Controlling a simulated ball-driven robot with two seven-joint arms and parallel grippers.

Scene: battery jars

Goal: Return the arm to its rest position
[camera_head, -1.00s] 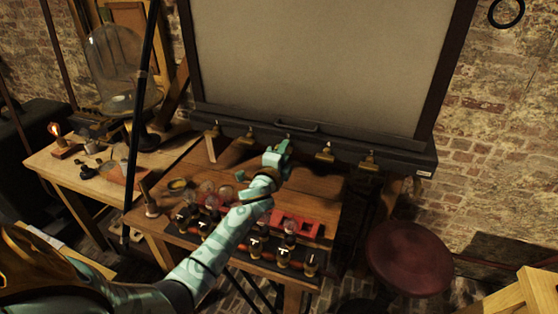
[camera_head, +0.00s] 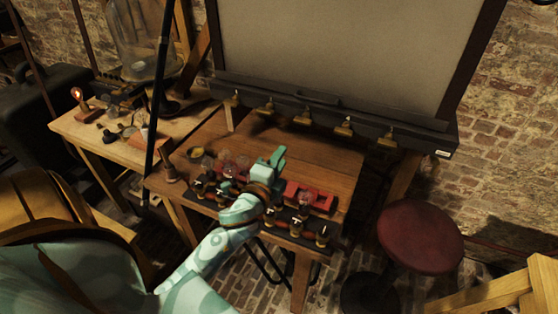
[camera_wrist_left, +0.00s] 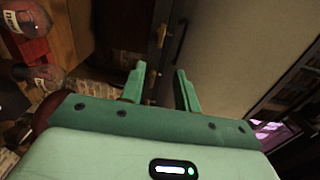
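My left arm comes in from the lower left in the head view. Its pale green gripper (camera_head: 275,160) is above the wooden table (camera_head: 325,160), over the row of jars. In the left wrist view the two fingers of the left gripper (camera_wrist_left: 158,88) stand apart with nothing between them. Glass jars (camera_head: 308,197) stand in a red rack (camera_head: 322,203) on the table. Jars also show at the left of the wrist view (camera_wrist_left: 38,75). My arm hides part of the rack. My right gripper is not in view.
A large grey board (camera_head: 340,50) with a dark ledge (camera_head: 330,115) and brass clips stands behind the table. A red stool (camera_head: 420,236) is at the right. A side table (camera_head: 95,130) with a glass dome (camera_head: 142,45) is at the left. A black pole (camera_head: 158,100) rises before it.

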